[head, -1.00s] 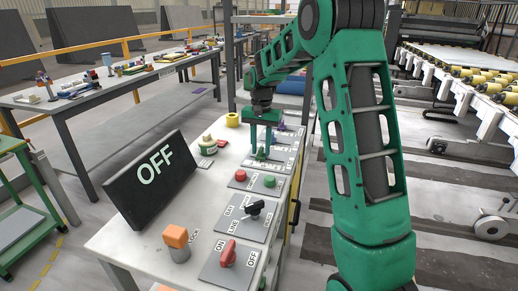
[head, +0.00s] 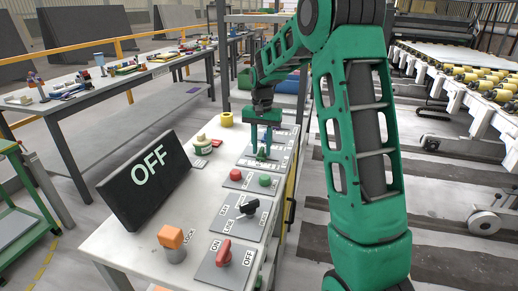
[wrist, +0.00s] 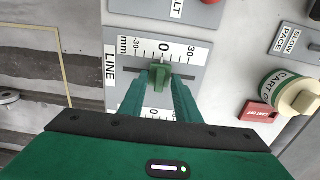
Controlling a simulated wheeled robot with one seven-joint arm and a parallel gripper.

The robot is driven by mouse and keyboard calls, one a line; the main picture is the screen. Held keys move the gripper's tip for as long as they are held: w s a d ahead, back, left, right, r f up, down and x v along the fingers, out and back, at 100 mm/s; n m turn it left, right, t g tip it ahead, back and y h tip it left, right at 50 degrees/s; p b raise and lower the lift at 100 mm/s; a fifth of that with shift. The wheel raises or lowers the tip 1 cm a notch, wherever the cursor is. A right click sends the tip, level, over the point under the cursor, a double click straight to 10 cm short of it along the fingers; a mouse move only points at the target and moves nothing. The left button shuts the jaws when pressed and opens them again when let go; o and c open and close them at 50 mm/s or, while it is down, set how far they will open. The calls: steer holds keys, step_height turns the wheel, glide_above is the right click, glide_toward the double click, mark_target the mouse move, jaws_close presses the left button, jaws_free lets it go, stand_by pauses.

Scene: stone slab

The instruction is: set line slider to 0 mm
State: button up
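The line slider is in the wrist view, a grey panel (wrist: 199,53) labelled LINE with mm scales and a dark slot. Its small green knob (wrist: 160,76) stands in the slot, close to the 0 mark between -30 and 30. My gripper (wrist: 160,85) has its two green fingers apart, one on each side of the knob. Whether either finger touches it I cannot tell. In the head view my gripper (head: 262,148) points down over the far end of the console, with the knob low between its fingers.
The console (head: 128,245) also carries red and green buttons, a black LINE selector (head: 249,207), a red ON/OFF switch (head: 224,253), an orange-topped LOCK part (head: 171,238) and a screen reading OFF (head: 147,181).

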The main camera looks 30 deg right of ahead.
mark_target(262, 148)
step_height(262, 148, up, 11)
stand_by(0.7)
steer(key=shift+f, duration=0.1)
steer(key=s+f+n, duration=0.1)
steer(key=s+f, duration=0.2)
steer(key=s, duration=1.7)
steer(key=s+a+f+n, duration=0.1)
steer(key=s+f, duration=0.3)
steer(key=s, duration=1.6)
steer(key=shift+n, duration=0.3)
